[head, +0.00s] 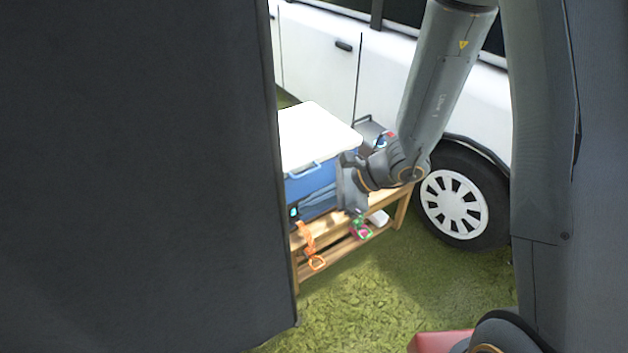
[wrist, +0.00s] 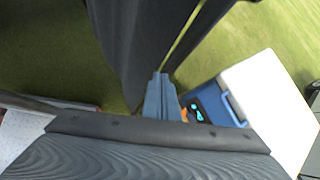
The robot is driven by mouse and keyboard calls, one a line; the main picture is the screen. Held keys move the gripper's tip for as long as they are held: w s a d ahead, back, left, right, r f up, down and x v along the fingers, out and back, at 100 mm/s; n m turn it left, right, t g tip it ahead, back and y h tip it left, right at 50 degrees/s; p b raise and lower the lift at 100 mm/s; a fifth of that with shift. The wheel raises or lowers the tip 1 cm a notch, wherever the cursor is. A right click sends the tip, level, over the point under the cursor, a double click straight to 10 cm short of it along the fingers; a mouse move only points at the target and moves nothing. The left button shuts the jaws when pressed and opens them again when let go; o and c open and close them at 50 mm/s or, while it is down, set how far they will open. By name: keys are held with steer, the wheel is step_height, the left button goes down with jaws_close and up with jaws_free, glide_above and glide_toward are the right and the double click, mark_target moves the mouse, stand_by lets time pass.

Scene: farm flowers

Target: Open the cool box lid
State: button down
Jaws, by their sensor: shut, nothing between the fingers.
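The cool box has a blue body (head: 312,188) and a white lid (head: 313,132). It stands on a wooden bench beside a white vehicle, and its left part is hidden behind a dark panel in the head view. The lid lies flat on the body, shut. A light blue handle (head: 303,171) shows on the front, just under the lid. My gripper (head: 352,192) is at the box's right front corner, below lid level. In the wrist view my shut, empty fingers (wrist: 162,98) point beside the blue body (wrist: 212,102), with the white lid (wrist: 268,95) to the right. I cannot tell whether they touch it.
The wooden bench (head: 385,208) has a lower shelf. An orange strap (head: 308,245) hangs at its front, and small pink and green items (head: 361,228) lie nearby. A dark wire-handled object (head: 370,128) stands behind my wrist. The vehicle's wheel (head: 455,203) is right. Grass in front is open.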

steer(key=w+d+f+m+t+h, duration=0.1)
steer(key=w+d+f+m+t, duration=0.2)
steer(key=w+f+m+t, duration=0.25)
steer(key=w+d+f+m+t+h, duration=0.25)
steer(key=w+f+m, duration=0.25)
steer(key=w+m, duration=0.25)
steer(key=w+a+f+n+p, duration=0.1)
steer(key=w+a+p, duration=0.2)
steer(key=w+a, duration=0.2)
steer(key=shift+w+y, duration=0.35)
steer(key=shift+w, duration=1.25)
steer(key=shift+f, duration=0.1)
